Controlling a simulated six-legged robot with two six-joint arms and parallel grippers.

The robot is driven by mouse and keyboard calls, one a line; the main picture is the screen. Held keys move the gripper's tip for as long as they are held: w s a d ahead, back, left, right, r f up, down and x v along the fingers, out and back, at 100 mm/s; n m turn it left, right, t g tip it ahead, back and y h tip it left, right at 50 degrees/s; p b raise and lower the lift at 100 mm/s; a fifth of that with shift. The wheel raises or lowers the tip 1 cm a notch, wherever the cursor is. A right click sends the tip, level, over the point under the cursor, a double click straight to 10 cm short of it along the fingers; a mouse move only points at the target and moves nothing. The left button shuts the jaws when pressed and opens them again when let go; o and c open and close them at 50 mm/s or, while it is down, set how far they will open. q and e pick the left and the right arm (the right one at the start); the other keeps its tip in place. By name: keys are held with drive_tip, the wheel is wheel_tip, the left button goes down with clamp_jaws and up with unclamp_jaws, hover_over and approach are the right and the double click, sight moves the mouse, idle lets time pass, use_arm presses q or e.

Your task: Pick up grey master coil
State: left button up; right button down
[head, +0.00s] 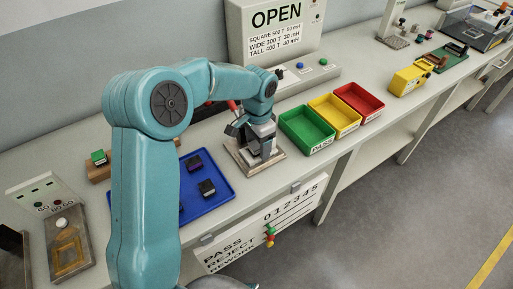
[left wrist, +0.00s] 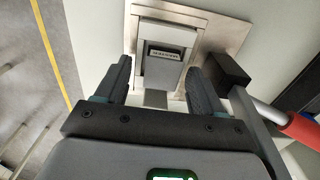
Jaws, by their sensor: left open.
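The grey master coil (left wrist: 165,62) is a grey block with a small lettered label, seated in a fixture on a metal base plate (left wrist: 234,32). In the head view the base plate (head: 276,160) stands on the bench right of the blue tray, and my gripper mostly hides the coil. My left gripper (left wrist: 158,78) is open, with one dark finger on each side of the grey block's near part; whether they touch it I cannot tell. In the head view the left gripper (head: 261,138) is right above the fixture. My right gripper is not in view.
A red-handled lever (left wrist: 300,130) is close to the right finger. A blue tray (head: 222,186) with dark coils lies to the left. Green (head: 297,137), yellow (head: 326,126) and red (head: 372,110) bins stand to the right. A panel marked OPEN (head: 240,45) stands behind.

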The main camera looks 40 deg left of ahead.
use_arm(q)
drive_tip(key=shift+s+r, duration=0.1)
drive_tip(key=shift+s, duration=0.05)
drive_tip(key=shift+a, duration=0.1)
drive_tip(key=c, duration=0.5)
drive_tip(key=shift+w, duration=0.2)
drive_tip(key=c, duration=0.7)
drive_tip(key=shift+o, duration=0.2)
drive_tip(key=shift+s, duration=0.1)
